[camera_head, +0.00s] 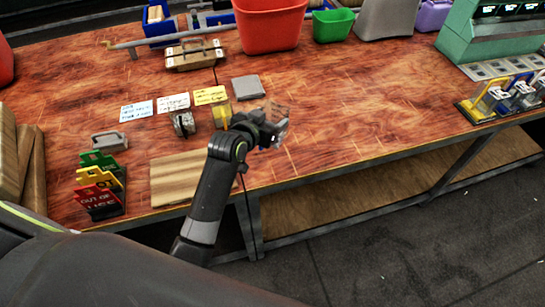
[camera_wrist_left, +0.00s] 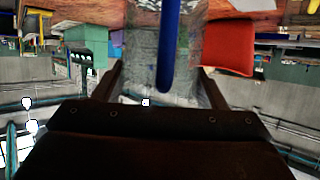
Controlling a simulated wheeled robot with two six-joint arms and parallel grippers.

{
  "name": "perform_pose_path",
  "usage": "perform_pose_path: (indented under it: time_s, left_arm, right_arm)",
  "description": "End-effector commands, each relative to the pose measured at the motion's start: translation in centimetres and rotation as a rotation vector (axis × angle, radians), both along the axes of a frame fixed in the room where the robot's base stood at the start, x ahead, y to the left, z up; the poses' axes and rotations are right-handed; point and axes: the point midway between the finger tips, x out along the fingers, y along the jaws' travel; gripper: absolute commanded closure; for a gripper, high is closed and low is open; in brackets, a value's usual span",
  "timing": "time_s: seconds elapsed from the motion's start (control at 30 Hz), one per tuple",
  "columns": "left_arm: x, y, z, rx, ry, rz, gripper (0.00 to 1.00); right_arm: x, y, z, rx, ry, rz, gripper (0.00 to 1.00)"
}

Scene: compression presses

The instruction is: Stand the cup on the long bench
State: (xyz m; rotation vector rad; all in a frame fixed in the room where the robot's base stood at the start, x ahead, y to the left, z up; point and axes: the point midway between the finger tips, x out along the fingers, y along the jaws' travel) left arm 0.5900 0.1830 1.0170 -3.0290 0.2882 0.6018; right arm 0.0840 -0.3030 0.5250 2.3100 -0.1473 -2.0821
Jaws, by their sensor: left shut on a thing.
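My left gripper (camera_head: 274,130) is over the front part of the long bench (camera_head: 360,95), shut on a clear, see-through cup (camera_head: 281,112). In the left wrist view the cup (camera_wrist_left: 145,45) fills the space between the two fingers (camera_wrist_left: 160,92), with a blue upright bar across its middle. The cup appears to be held above the bench top, but the gap under it is hard to judge. My right gripper is not in view.
Blue, white and yellow note cards (camera_head: 173,102) and a grey square (camera_head: 247,87) lie left of the gripper. A wooden board (camera_head: 178,180) lies at the front edge. A red bin (camera_head: 268,28) stands behind. Bench top to the right is clear up to coloured stands (camera_head: 492,100).

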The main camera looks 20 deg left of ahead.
Motion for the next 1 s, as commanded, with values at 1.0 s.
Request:
perform_pose_path:
  time_s: [1.0]
  left_arm:
    - [0.1,0.1,-10.4,-0.003,-0.002,0.000,0.72]
  right_arm:
    - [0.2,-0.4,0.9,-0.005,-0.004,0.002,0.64]
